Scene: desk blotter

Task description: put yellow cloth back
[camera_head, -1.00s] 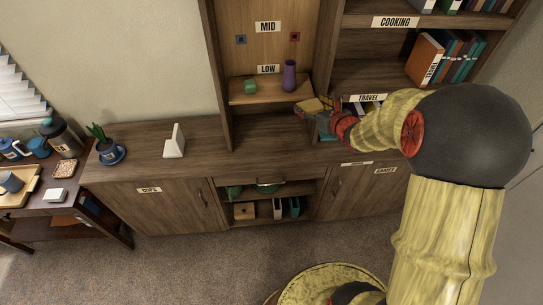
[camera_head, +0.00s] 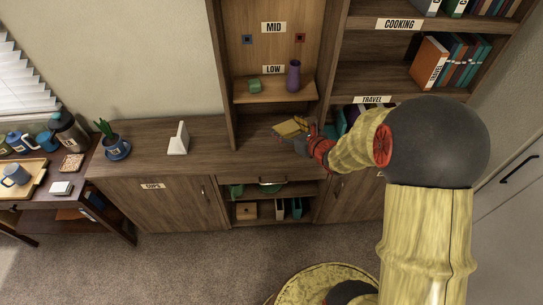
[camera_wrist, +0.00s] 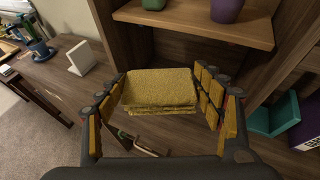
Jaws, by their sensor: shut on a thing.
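The yellow cloth (camera_wrist: 158,90) is a folded, fuzzy block between the two fingers of my gripper (camera_wrist: 163,102) in the wrist view. My gripper is shut on it. In the head view the cloth (camera_head: 290,127) shows at the tip of my gripper (camera_head: 298,137), below the low shelf and in front of the open bay over the wooden cabinet. The cloth looks held above the counter; the exact gap cannot be told.
The low shelf (camera_head: 270,92) above bears a green cube (camera_head: 255,85) and a purple vase (camera_head: 294,75). A white stand (camera_head: 178,138) and a potted plant (camera_head: 112,140) are on the cabinet top (camera_head: 215,145) to the left. Upright dividers flank the bay.

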